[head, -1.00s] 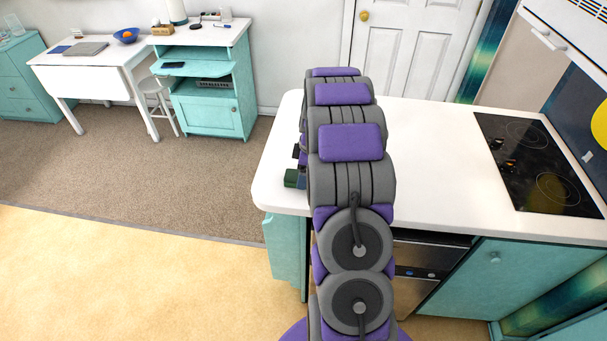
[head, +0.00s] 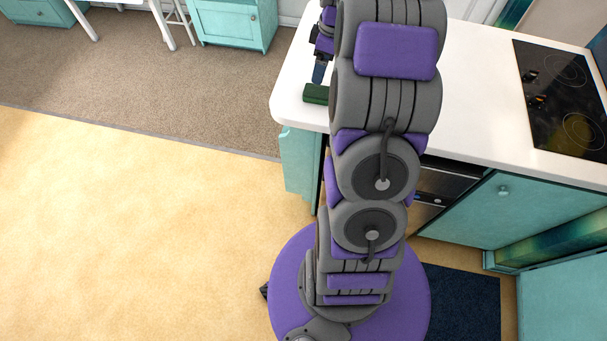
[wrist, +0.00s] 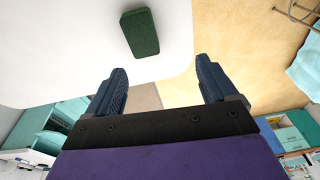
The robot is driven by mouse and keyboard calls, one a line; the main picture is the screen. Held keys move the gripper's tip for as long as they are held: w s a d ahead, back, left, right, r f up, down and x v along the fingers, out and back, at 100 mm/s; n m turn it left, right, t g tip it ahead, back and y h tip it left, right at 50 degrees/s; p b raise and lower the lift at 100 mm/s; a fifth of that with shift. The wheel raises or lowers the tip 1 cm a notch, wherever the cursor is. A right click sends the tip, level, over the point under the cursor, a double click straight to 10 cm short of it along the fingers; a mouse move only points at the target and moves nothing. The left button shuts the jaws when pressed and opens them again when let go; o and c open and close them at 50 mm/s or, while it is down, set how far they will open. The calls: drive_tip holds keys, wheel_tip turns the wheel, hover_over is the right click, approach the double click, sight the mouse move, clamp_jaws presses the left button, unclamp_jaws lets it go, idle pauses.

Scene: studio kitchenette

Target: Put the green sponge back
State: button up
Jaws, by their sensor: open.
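The green sponge (head: 316,94) lies on the white countertop (head: 289,100) near its left front corner, partly hidden by my arm in the head view. In the wrist view the whole sponge (wrist: 140,32) shows as a dark green block, beyond my fingertips and between their lines. My gripper (wrist: 160,78) is open and empty, its two dark blue fingers well apart. In the head view one finger of my gripper (head: 320,72) shows just behind the sponge, apart from it or nearly so; the exact gap cannot be told.
A black cooktop (head: 565,95) is set into the counter at the right. Teal cabinets (head: 465,215) and an oven (head: 440,185) stand below the counter. A teal cabinet (head: 235,22) stands at the back. The floor to the left is clear.

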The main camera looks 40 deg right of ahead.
drive_tip(key=s+a+r+m+g, duration=0.1)
drive_tip(key=s+a+r, duration=0.25)
drive_tip(key=a, duration=0.35)
drive_tip(key=s+a+r+m, duration=0.1)
drive_tip(key=s+a+r, duration=0.1)
drive_tip(key=s+a, duration=0.35)
drive_tip(key=s+a+r+m+g, duration=0.1)
drive_tip(key=s+a+r+m, duration=0.15)
drive_tip(key=a, duration=0.65)
drive_tip(key=s+a+m, duration=0.1)
drive_tip(key=s+a, duration=0.1)
drive_tip(key=s, duration=0.4)
drive_tip(key=s+a+m+h, duration=0.1)
drive_tip(key=s+a, duration=0.2)
drive_tip(key=s, duration=0.3)
drive_tip(key=s+a+f+m+g, duration=0.1)
drive_tip(key=s+a, duration=0.2)
drive_tip(key=s, duration=0.4)
drive_tip(key=shift+w+d, duration=0.1)
